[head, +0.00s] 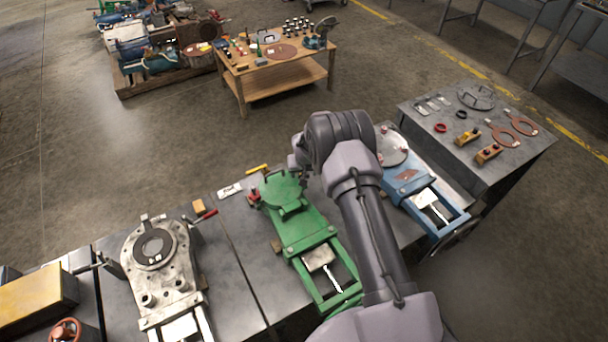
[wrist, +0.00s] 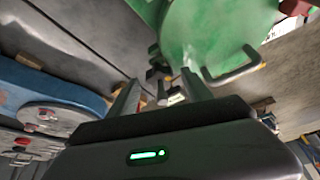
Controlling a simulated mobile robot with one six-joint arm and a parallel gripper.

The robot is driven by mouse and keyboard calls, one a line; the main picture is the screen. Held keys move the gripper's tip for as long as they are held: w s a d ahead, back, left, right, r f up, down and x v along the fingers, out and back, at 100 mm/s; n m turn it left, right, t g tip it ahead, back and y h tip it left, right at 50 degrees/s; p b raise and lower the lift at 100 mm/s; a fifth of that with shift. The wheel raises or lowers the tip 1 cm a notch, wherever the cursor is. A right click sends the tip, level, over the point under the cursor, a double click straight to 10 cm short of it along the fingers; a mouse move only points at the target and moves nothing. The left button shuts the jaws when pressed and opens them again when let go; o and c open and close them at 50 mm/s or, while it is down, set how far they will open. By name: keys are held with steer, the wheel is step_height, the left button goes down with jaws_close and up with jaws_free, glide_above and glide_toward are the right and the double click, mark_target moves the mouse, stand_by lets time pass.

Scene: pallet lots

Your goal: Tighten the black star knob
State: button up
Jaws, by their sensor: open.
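My gripper (wrist: 160,84) is open; its two fingers are spread and point at the green fixture in the wrist view. A small dark part (wrist: 155,74) shows between the fingertips beside the green disc; it may be the black star knob, but its shape is too small to tell. Nothing is clearly held. In the head view my gripper (head: 297,164) is at the far right side of the green fixture (head: 300,232), largely hidden by my wrist. No black star knob can be made out for sure in the head view.
A grey metal fixture (head: 160,262) stands left of the green one, a blue fixture (head: 410,182) right of it. A red-handled tool (head: 205,215) and a yellow piece (head: 257,168) lie on the bench. A grey table (head: 490,165) with rings and blocks stands right.

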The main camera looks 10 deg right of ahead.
steer(key=shift+w+f, duration=0.1)
steer(key=shift+f, duration=0.15)
jaws_close()
steer(key=shift+f+b, duration=0.1)
steer(key=shift+b, duration=0.35)
